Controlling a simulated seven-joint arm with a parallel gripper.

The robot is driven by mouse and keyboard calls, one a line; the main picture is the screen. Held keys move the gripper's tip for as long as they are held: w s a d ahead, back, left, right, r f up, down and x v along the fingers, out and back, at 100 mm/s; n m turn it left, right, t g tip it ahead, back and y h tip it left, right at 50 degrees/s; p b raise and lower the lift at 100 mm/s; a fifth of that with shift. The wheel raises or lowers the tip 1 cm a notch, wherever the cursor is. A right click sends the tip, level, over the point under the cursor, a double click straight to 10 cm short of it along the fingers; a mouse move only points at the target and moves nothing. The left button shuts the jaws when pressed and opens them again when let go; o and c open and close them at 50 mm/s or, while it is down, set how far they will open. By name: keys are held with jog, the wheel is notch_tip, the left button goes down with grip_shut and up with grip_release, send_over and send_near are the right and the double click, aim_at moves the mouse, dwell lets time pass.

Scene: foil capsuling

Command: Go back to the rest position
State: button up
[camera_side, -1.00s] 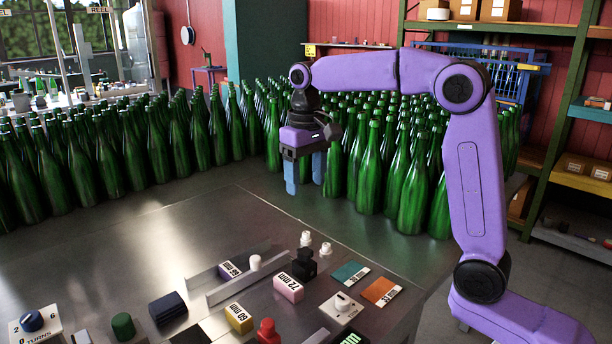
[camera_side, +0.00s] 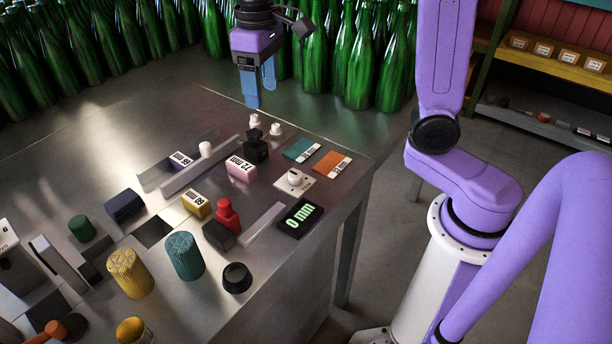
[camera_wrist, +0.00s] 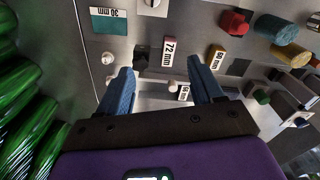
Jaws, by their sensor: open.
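My gripper (camera_side: 260,96) hangs with its blue fingers pointing down over the far part of the metal table (camera_side: 135,120), in front of the green bottles. It holds nothing. In the wrist view my gripper (camera_wrist: 160,65) has its two blue fingers spread apart, with bare tabletop and small parts visible beyond them. A black block (camera_side: 256,148) stands on the table a little nearer the camera than the fingers, and I see no contact with it.
Green bottles (camera_side: 358,60) crowd behind the table. Near the gripper are white knobs (camera_side: 254,120), a pink 72 mm block (camera_side: 241,168), a metal rail (camera_side: 200,168), and teal (camera_side: 302,150) and orange (camera_side: 332,164) cards. A display (camera_side: 300,217) reads 0 mm. The table's far left is clear.

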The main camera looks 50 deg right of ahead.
jog(key=s+d+f+n, duration=0.2)
jog(key=s+f+n, duration=0.2)
jog(key=s, duration=0.8)
jog(key=s+d+f+n, duration=0.2)
jog(key=s+f+n, duration=0.3)
jog(key=s, duration=0.7)
jog(key=shift+s+d+f, duration=0.15)
jog(key=shift+s, duration=0.2)
